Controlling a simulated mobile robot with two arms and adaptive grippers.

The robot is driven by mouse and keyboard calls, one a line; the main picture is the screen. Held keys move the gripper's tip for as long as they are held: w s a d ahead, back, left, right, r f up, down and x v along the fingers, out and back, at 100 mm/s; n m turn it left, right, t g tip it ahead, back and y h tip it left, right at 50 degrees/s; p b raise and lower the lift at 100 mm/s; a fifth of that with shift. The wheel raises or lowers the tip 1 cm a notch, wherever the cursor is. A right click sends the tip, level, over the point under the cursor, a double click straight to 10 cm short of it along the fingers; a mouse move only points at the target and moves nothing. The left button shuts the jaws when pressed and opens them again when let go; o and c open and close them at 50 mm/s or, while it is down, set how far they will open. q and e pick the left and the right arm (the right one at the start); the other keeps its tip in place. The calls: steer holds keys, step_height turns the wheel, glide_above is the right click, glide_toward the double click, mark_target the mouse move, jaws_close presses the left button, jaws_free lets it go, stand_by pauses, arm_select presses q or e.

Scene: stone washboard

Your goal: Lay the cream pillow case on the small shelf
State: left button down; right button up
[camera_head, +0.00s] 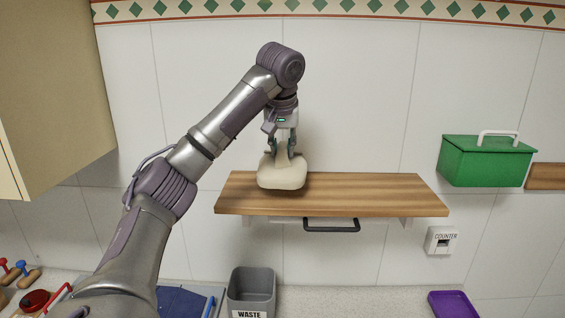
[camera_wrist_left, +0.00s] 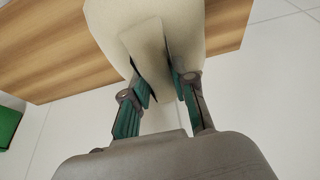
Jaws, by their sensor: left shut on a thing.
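The cream pillow case (camera_head: 282,174) is pinched from above at its peaked top by my left gripper (camera_head: 283,150), which is shut on it. The case is at the left part of the small wooden shelf (camera_head: 370,190), over its top. I cannot tell for sure whether its underside touches the board. In the left wrist view the raised fold of the pillow case (camera_wrist_left: 147,55) sits between the fingers of my left gripper (camera_wrist_left: 160,90), with the wooden shelf (camera_wrist_left: 50,50) behind it. My right gripper is not in view.
A green box (camera_head: 485,162) with a white handle hangs to the right of the shelf. A dark handle (camera_head: 331,225) is under the shelf. A cupboard (camera_head: 50,90) stands at the left. A grey waste bin (camera_head: 251,290) and a purple tray (camera_head: 453,304) are below. The shelf's right part is clear.

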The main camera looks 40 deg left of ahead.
mark_target(281, 163)
arm_select(q)
step_height(281, 163, down, 2)
steer(key=shift+s+d+f, duration=0.1)
steer(key=shift+s+f, duration=0.2)
steer(key=shift+f, duration=0.75)
steer(key=c, duration=1.2)
jaws_free()
steer(key=shift+r, duration=0.1)
steer(key=shift+o, duration=1.3)
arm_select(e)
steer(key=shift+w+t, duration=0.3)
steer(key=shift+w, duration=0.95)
